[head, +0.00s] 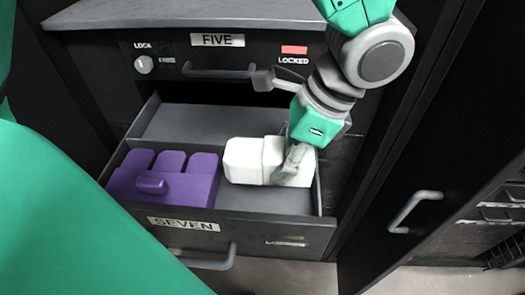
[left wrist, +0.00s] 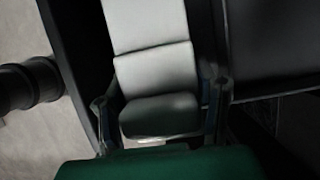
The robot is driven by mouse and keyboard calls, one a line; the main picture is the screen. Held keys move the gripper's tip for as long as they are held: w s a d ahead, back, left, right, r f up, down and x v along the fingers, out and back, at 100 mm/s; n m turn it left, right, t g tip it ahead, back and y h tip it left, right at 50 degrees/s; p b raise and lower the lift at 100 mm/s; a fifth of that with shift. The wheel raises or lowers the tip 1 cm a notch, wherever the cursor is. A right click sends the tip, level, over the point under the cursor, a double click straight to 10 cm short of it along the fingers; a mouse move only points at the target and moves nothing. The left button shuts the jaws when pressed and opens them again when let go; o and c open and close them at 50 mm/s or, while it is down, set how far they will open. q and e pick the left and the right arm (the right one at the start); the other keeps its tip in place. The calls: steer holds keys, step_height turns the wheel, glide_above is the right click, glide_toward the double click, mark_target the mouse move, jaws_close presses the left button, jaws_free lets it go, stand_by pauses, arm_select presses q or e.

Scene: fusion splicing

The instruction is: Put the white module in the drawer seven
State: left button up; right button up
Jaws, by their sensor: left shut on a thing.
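The white module (head: 252,160) is a blocky white piece inside the open drawer seven (head: 255,231), right of the purple module. My left gripper (head: 290,165) reaches down into the drawer and is shut on the module's right end. One finger shows in front of the module in the head view. In the left wrist view the white module (left wrist: 155,70) lies between the two fingers of the left gripper (left wrist: 160,108). I cannot tell whether the module rests on the drawer floor. My right gripper is not in view.
A purple module (head: 175,180) fills the drawer's left part. Bare floor shows in front of and behind the white module. Drawer five (head: 217,72) is closed above, with a lock knob (head: 144,64) and a red LOCKED mark. A dark cabinet door (head: 420,150) stands at the right.

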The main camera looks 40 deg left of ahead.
mark_target(312, 152)
arm_select(q)
step_height(312, 152, down, 9)
steer(key=b, duration=0.2)
steer(key=shift+b, duration=0.3)
steer(key=o, duration=1.5)
steer(key=shift+f, duration=0.1)
steer(key=shift+c, duration=0.2)
steer(key=p+v, duration=0.3)
steer(key=v, duration=0.8)
steer(key=shift+w+d+r, duration=0.15)
steer(key=shift+d+r, duration=0.1)
steer(key=shift+r, duration=0.35)
